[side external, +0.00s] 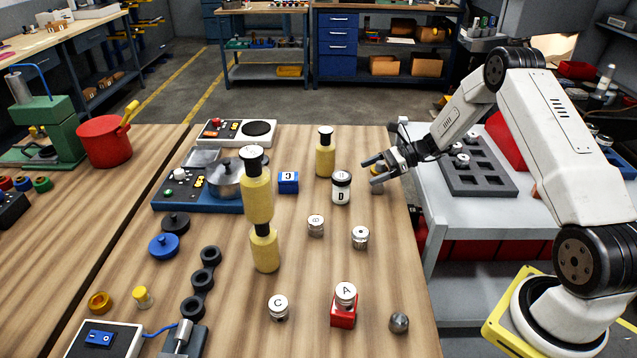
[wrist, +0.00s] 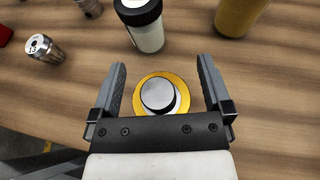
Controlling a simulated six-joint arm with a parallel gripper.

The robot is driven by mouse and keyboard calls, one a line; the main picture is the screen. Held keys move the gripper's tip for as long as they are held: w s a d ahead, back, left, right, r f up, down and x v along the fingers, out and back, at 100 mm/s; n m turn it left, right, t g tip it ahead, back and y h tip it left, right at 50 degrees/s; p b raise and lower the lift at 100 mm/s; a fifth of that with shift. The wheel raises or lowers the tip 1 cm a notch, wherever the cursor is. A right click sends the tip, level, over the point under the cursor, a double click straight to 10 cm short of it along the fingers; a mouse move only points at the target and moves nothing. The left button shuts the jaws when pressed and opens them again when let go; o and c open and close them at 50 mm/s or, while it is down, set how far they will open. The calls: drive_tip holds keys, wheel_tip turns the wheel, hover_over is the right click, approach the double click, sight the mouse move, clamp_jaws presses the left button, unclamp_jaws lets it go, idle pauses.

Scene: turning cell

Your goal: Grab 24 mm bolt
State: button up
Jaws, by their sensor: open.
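My gripper (side external: 370,171) is open near the right edge of the wooden table, with its fingers pointing left. In the wrist view, my gripper's fingers (wrist: 162,66) stand on either side of a round piece with a yellow rim and a silver top (wrist: 158,95). Gaps show between the piece and both fingers. In the side view this piece (side external: 377,186) is partly hidden by the fingers. No size marking can be read, and I cannot tell whether it is the 24 mm bolt.
A white jar marked D (side external: 341,190) stands close to the left of my gripper, with a yellow cylinder (side external: 325,159) behind it. Small cans (side external: 360,238) stand nearer the front. A tall yellow stack (side external: 258,197) rises mid-table. A grey slotted tray (side external: 480,180) lies on the right-hand bench.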

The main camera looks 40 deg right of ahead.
idle(0.3)
clamp_jaws()
drive_tip(key=shift+r, duration=0.15)
drive_tip(key=shift+r, duration=0.65)
drive_tip(key=s+a+r, duration=0.4)
drive_tip(key=s+r, duration=0.7)
drive_tip(key=s, duration=0.2)
drive_tip(key=shift+s+r, duration=0.2)
drive_tip(key=shift+r, duration=0.05)
idle(0.4)
